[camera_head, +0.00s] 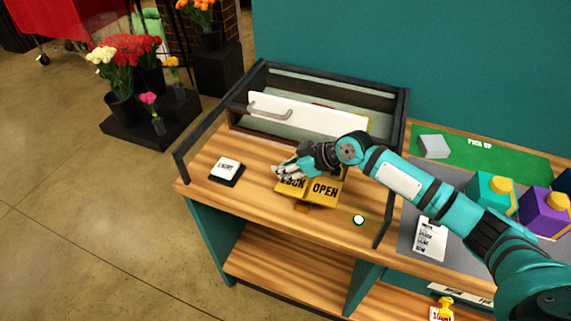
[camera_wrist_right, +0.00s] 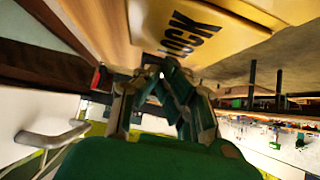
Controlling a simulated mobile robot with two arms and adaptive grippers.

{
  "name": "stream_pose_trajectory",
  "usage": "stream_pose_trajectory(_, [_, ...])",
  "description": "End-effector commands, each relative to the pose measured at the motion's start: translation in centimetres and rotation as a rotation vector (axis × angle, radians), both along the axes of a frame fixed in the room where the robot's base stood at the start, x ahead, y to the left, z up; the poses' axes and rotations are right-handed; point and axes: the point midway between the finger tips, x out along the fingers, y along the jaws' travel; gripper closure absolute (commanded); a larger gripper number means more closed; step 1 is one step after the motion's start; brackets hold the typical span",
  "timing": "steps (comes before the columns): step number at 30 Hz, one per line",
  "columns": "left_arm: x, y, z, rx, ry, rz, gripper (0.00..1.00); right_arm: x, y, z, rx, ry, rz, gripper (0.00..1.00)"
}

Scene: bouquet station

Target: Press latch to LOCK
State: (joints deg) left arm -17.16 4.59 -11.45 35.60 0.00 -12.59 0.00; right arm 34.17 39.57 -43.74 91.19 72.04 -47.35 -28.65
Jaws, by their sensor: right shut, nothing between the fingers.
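The yellow latch (camera_head: 323,190) sits on the wooden counter, with OPEN on its right part and LOCK on its left part. The LOCK lettering is partly covered by my right gripper (camera_head: 283,174), which is shut and empty over that side. In the right wrist view the LOCK face (camera_wrist_right: 190,36) is close beyond the shut fingers (camera_wrist_right: 165,78). I cannot tell whether the fingertips touch it. My left gripper is not in view.
Behind the latch is a white drawer front (camera_head: 310,114) with a grey handle (camera_head: 268,112), inside a dark frame. A small button box (camera_head: 226,171) is at left. Teal (camera_head: 491,193) and purple (camera_head: 543,211) boxes stand at right.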

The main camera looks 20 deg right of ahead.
Motion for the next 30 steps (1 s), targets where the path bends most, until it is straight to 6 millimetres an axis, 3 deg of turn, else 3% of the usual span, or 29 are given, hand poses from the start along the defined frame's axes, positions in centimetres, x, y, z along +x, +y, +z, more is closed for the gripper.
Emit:
stream_pose_trajectory(5, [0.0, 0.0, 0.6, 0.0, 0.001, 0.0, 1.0, 0.4, 0.5, -0.5, -0.091, 0.064, 0.002, 1.0])
stream_pose_trajectory(13, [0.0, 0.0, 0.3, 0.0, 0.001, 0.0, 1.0, 0.5, 0.6, -1.6, -0.09, 0.063, 0.0, 1.0])
stream_pose_trajectory(30, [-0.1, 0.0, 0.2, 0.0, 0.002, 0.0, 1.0, 0.5, 0.6, -1.7, -0.088, 0.062, 0.001, 1.0])
